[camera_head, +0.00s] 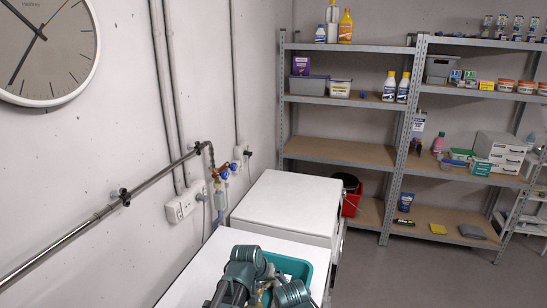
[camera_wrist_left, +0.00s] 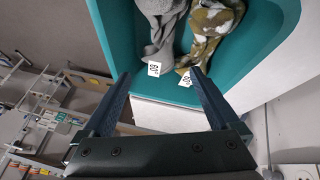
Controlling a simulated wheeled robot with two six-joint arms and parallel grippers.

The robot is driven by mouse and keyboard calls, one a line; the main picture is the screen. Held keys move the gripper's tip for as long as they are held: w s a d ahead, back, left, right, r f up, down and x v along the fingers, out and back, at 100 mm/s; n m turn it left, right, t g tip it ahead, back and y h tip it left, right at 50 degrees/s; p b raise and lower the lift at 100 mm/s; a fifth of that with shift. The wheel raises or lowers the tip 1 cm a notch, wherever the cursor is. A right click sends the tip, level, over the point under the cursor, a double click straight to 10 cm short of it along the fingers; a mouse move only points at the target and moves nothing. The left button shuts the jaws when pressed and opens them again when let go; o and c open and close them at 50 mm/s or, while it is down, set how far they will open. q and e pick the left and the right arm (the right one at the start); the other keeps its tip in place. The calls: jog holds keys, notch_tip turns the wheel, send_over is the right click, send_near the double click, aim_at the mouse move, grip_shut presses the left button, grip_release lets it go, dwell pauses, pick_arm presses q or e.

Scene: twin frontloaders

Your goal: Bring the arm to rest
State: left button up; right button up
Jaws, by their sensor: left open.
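My left gripper (camera_wrist_left: 159,73) is open in the left wrist view, with two dark fingers apart and nothing between them. Beyond the fingertips is a teal basket (camera_wrist_left: 119,32) holding a grey cloth (camera_wrist_left: 162,28) and a camouflage cloth (camera_wrist_left: 208,30), each with a white tag. In the head view my left arm is at the bottom, over the near white machine top and beside the teal basket (camera_head: 296,267). The fingertips cannot be made out there. My right gripper is not in view.
Two white front-loading machines (camera_head: 290,203) stand along the left wall. A pipe (camera_head: 80,230) and a socket box (camera_head: 185,204) are on that wall. A red bucket (camera_head: 351,199) stands behind the machines. Metal shelves (camera_head: 340,150) with bottles and boxes line the back. Open floor (camera_head: 430,275) lies to the right.

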pick_arm(q)
jog(key=b+x, duration=0.8)
jog(key=x, duration=0.2)
jog(key=shift+s+a, duration=0.1)
jog(key=shift+s, duration=0.05)
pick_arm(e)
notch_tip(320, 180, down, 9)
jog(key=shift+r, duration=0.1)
pick_arm(q)
jog(key=shift+f+b, duration=0.35)
jog(key=shift+f, duration=0.1)
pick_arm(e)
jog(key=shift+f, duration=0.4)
pick_arm(q)
jog(key=shift+r, duration=0.25)
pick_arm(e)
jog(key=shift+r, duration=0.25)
